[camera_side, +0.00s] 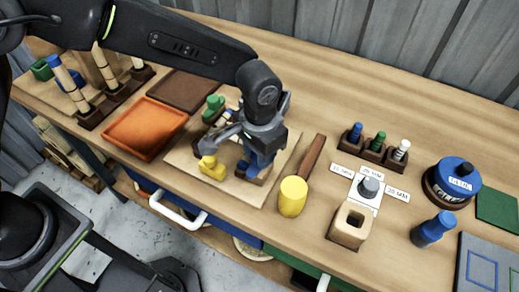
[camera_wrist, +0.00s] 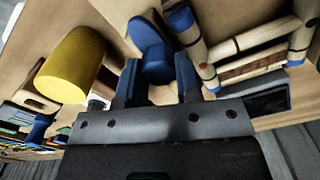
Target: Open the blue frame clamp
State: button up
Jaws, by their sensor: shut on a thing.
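The blue frame clamp (camera_side: 258,163) stands on the light wooden board under my gripper (camera_side: 254,150) in the side view, partly hidden by it. In the wrist view the blue clamp (camera_wrist: 150,38) shows a rounded top part, and a blue part sits between my fingers. My gripper (camera_wrist: 157,78) is shut on that part. A yellow clamp (camera_side: 212,167) and a green clamp (camera_side: 214,103) are on the same board to the left. Whether the blue clamp is open or closed cannot be told.
A mallet with a yellow head (camera_side: 293,197) lies just right of the board. An orange tray (camera_side: 146,128) is at the left. A rack of coloured pegs (camera_side: 376,146), a wooden block with a hole (camera_side: 350,224) and a blue-topped round container (camera_side: 452,180) stand at the right. Bench behind is clear.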

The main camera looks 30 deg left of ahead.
dwell(0.3)
jog(key=o, duration=0.9)
notch_tip(320, 180, up, 14)
jog(key=shift+f, duration=0.1)
dwell(0.4)
jog(key=s+a+r+n+t, duration=0.1)
jog(key=s+a+r, duration=0.15)
jog(key=a, duration=0.45)
jog(key=s+a+r+n+t, duration=0.1)
jog(key=s+a+r+t, duration=0.1)
jog(key=s+a, duration=0.35)
jog(key=s+a+r+n+t, duration=0.1)
jog(key=a+r, duration=0.2)
jog(key=a, duration=0.6)
jog(key=shift+n+t, duration=0.7)
jog(key=shift+t, duration=0.1)
jog(key=s+a+f, duration=0.1)
jog(key=s, duration=0.1)
jog(key=s+a+f, duration=0.1)
jog(key=s+a, duration=0.1)
jog(key=s, duration=0.1)
jog(key=s+a+f, duration=0.1)
jog(key=s+a, duration=0.1)
jog(key=shift+s+a+f, duration=0.15)
jog(key=shift+a+f, duration=0.1)
jog(key=shift+f, duration=0.1)
